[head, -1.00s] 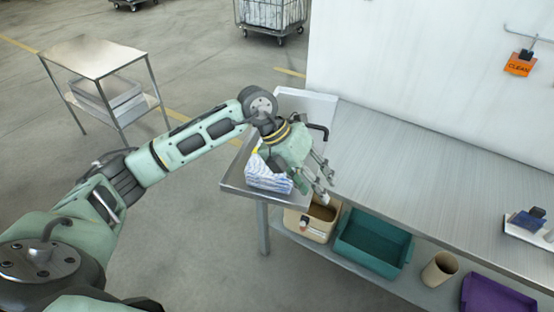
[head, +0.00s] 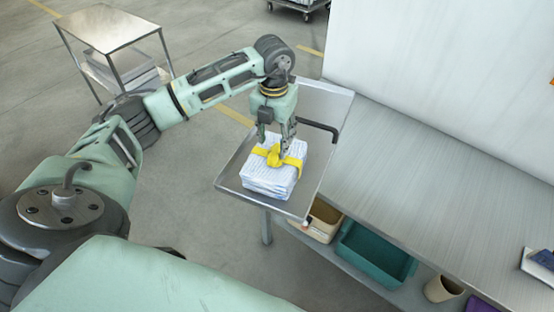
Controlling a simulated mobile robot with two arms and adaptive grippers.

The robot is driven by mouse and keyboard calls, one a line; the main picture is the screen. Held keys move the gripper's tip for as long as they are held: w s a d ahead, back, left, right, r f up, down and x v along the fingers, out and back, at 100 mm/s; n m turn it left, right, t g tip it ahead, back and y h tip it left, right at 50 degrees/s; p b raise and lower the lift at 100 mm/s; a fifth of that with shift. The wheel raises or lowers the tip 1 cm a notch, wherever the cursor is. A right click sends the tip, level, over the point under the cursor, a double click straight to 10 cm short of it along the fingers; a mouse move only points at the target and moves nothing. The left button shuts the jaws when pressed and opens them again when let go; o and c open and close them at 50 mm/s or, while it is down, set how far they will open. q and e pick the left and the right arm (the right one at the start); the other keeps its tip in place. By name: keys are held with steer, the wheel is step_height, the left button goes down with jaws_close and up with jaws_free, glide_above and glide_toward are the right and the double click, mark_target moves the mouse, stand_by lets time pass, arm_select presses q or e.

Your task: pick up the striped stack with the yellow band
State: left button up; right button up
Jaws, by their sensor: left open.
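The striped stack (head: 268,184) is a block of folded white cloth with faint blue stripes. A yellow band (head: 292,161) with a knot on top is tied around it. It rests on a metal tray-like surface (head: 228,178) at the left end of the bench. My left gripper (head: 274,140) points down over the stack's far part, fingers apart and empty, close to the yellow knot. Whether a finger touches the band or cloth cannot be told. My right gripper is not in view.
A dark bent handle (head: 322,128) stands just right of the gripper. Below are a tan bin (head: 318,222), a teal bin (head: 372,250) and a beige cup (head: 442,289). A metal cart (head: 110,38) stands far left.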

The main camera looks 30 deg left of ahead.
mark_target(276, 148)
arm_select(q)
steer(key=f+p, duration=0.1)
steer(key=f, duration=0.1)
steer(key=f+p, duration=0.1)
steer(key=shift+w+d+f, duration=0.1)
steer(key=shift+w+f, duration=0.1)
steer(key=shift+f, duration=0.7)
steer(key=c, duration=0.9)
jaws_close()
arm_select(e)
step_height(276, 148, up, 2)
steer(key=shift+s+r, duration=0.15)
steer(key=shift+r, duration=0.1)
arm_select(q)
steer(key=shift+w, duration=0.1)
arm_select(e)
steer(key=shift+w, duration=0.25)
